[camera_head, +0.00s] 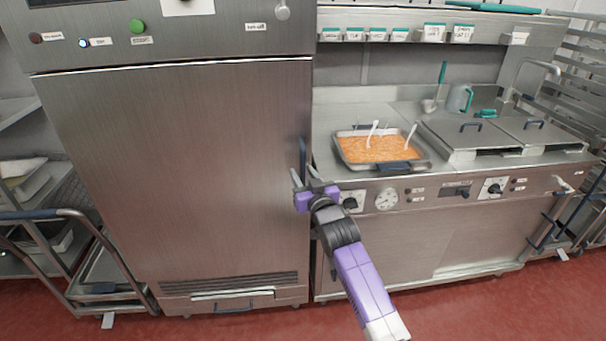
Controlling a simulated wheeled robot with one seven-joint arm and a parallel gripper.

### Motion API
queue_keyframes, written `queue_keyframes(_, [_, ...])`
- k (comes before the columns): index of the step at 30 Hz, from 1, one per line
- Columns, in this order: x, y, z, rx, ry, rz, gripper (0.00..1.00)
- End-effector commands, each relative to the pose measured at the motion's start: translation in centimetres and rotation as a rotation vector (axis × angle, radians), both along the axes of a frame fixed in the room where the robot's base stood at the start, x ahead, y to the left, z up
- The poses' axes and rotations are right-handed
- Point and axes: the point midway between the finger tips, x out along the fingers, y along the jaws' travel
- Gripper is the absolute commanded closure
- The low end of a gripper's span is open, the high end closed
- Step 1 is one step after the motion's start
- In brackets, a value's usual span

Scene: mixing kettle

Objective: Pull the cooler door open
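The cooler (180,150) is a tall stainless steel cabinet on the left. Its door is shut flush with the frame. A dark upright door handle (303,153) sits at the door's right edge. My gripper (304,176) is at the handle's lower part, with its two fingers apart and pointing toward the door. The handle shows above and between the fingertips. Whether the fingers touch it is hidden by the gripper body. My purple and black arm comes up from the lower right.
A steel counter with a control panel (420,197) stands right of the cooler, close beside my gripper. A tray of orange food (382,148) rests on it. A cart (90,215) stands at the left. Red floor (270,325) in front is clear.

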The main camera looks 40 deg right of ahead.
Motion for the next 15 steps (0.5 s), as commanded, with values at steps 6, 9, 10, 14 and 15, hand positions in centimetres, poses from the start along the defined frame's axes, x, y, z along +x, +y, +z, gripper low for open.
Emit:
queue_keyframes(6, [0.36, -0.16, -0.01, 0.001, 0.000, 0.000, 0.64])
queue_keyframes(9, [0.34, -0.15, -0.02, 0.000, 0.000, 0.000, 0.64])
queue_keyframes(10, [0.33, -0.15, -0.03, 0.000, 0.000, 0.000, 0.66])
queue_keyframes(14, [0.31, -0.15, -0.03, 0.000, 0.000, 0.000, 0.91])
queue_keyframes(15, [0.32, -0.14, -0.03, 0.000, 0.000, 0.000, 0.99])
